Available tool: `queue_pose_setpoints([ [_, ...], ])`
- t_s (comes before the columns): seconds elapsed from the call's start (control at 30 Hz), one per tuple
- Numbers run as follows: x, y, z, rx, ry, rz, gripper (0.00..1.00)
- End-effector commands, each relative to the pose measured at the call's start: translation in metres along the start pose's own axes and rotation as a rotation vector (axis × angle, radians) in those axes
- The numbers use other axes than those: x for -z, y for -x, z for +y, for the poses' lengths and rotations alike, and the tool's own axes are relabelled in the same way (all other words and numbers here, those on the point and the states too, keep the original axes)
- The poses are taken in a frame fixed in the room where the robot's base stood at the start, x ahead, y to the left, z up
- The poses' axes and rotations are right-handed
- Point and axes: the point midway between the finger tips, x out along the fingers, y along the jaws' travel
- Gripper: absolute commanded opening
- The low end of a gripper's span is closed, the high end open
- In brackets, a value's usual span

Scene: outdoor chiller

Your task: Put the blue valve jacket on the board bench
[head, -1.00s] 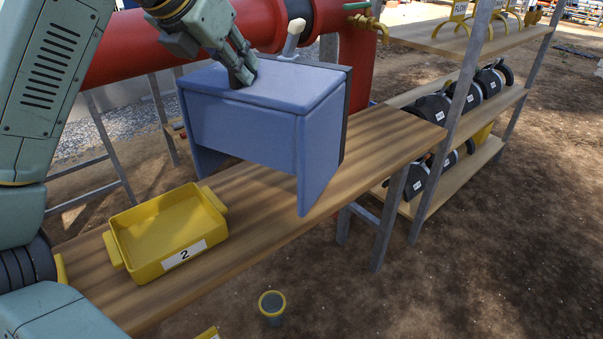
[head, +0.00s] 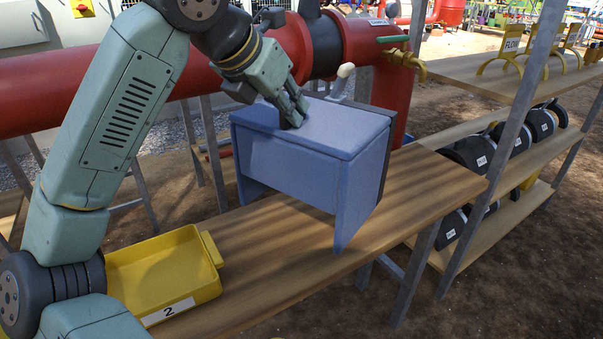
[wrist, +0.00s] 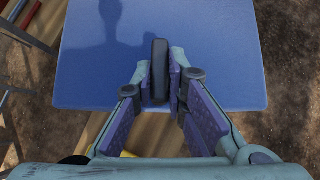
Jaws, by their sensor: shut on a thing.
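The blue valve jacket (head: 290,165) is a box-like cover with side panels hanging down and a dark edge on its right. My gripper (head: 292,115) is shut on a dark tab on top of the jacket. In the wrist view my gripper (wrist: 160,85) has its fingers closed around this dark upright tab, with the jacket's blue top (wrist: 210,40) beyond. The jacket is over the wooden board bench (head: 430,190), roughly level. Its front right panel reaches low by the bench's front edge; I cannot tell whether it touches.
A yellow tray (head: 165,275) marked 2 sits on the bench at the left. The red pipe (head: 100,90) runs behind, with a green-handled tap (head: 400,45). A metal shelf rack (head: 520,120) with dark round items stands at the right. The bench's right end is clear.

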Motion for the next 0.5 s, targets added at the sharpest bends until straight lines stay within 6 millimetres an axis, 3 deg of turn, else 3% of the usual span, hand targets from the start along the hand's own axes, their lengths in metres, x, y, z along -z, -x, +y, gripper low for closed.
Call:
queue_pose_setpoints([
  [0.5,0.044,-0.047,-0.001,0.001,0.001,-0.003,0.00],
])
